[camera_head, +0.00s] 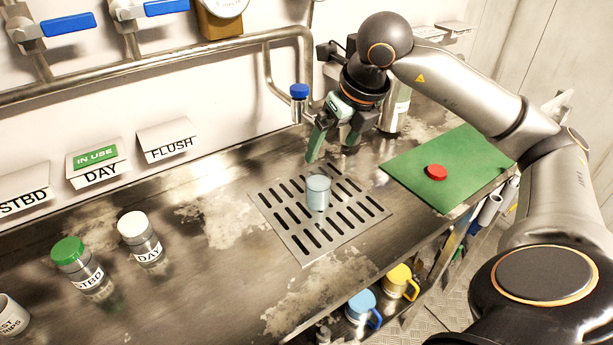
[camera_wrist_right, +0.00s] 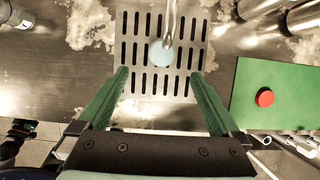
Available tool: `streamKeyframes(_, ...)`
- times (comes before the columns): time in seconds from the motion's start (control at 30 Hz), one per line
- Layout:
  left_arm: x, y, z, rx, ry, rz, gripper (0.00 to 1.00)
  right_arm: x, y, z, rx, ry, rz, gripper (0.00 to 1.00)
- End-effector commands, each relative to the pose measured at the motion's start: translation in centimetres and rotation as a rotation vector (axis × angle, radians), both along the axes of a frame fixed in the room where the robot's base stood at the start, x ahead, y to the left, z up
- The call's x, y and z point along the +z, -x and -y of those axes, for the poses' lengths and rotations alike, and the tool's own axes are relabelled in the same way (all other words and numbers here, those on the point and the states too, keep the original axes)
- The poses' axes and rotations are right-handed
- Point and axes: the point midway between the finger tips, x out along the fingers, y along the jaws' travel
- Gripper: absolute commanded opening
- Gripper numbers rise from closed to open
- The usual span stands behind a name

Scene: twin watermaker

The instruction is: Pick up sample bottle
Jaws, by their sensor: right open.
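The sample bottle, a small pale blue, open-topped container (camera_head: 318,193), stands upright on the slotted drain grate (camera_head: 290,238). In the right wrist view the bottle (camera_wrist_right: 157,54) shows from above, partly covered by a metal spout (camera_wrist_right: 170,22). A red cap (camera_head: 436,172) lies on the green mat (camera_head: 405,170). My right gripper (camera_head: 333,150) is open and empty, above and behind the bottle in the head view. Its green fingers (camera_wrist_right: 159,75) are spread in the right wrist view, with the bottle beyond their tips. The left gripper is not in view.
A green-capped STBD bottle (camera_head: 82,268) and a white-capped DAY bottle (camera_head: 140,238) stand on the left of the metal counter. A thin pipe with a blue top (camera_head: 299,92) stands close to my right gripper. Blue and yellow mugs (camera_head: 398,281) sit below the front edge.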

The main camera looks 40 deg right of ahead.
Motion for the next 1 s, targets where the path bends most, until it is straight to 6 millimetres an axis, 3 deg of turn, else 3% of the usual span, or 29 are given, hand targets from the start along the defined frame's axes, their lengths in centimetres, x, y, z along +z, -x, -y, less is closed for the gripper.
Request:
streamKeyframes(0.3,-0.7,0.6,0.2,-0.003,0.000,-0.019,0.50,-5.2,-2.1,0.2,0.000,-0.002,-0.006,1.00)
streamKeyframes(0.57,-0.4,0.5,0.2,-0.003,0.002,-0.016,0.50,-7.0,-3.0,0.5,0.000,-0.001,-0.005,1.00)
streamKeyframes(0.8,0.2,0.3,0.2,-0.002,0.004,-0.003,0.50,-10.1,-4.7,0.9,0.002,-0.002,-0.004,1.00)
streamKeyframes(1.0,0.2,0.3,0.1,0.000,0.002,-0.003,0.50,-10.8,-5.0,1.0,0.001,-0.001,-0.001,1.00)
